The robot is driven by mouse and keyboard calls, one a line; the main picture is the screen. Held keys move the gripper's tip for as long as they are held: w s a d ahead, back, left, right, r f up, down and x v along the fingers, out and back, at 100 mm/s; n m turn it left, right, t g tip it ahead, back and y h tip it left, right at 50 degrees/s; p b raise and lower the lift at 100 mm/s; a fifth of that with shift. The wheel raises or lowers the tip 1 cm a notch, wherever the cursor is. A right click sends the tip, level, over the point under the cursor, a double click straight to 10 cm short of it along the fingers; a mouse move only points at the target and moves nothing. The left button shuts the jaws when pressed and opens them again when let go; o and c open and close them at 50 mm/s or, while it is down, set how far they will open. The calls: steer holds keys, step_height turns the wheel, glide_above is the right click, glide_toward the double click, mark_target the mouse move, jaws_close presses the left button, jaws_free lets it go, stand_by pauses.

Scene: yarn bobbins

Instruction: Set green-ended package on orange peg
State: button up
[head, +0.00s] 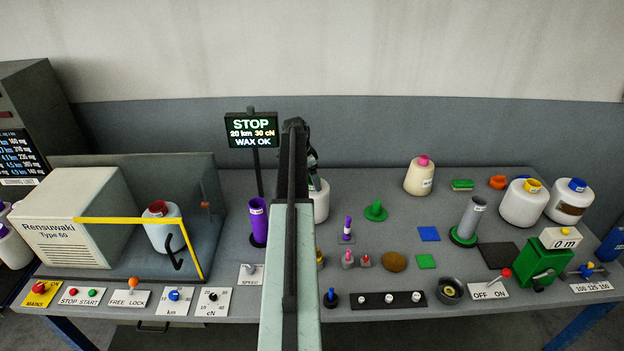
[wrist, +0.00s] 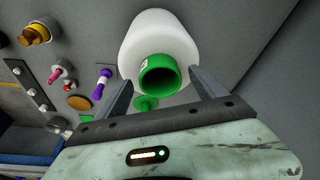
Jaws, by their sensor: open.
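The green-ended package (wrist: 160,35) is a white bobbin with a hollow green tube end facing the wrist camera. My gripper (wrist: 158,82) is open, its two fingers on either side of the green end. I cannot tell whether they touch it. In the head view the white package (head: 321,203) stands on the bench, partly hidden behind my arm; its green end does not show clearly there. A short orange piece (head: 498,182) sits at the back right of the bench. A small orange-brown peg-like part (head: 205,194) is on the grey panel at left. I cannot tell which is the orange peg.
A green peg on a disc (head: 376,211) and a cream cone with a pink top (head: 421,177) stand right of my arm. A purple tube (head: 258,222) stands to its left. White packages (head: 522,204) crowd the right end. A STOP sign (head: 254,130) rises behind.

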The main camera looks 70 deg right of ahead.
steer(key=p+v, duration=0.7)
steer(key=shift+r, duration=0.4)
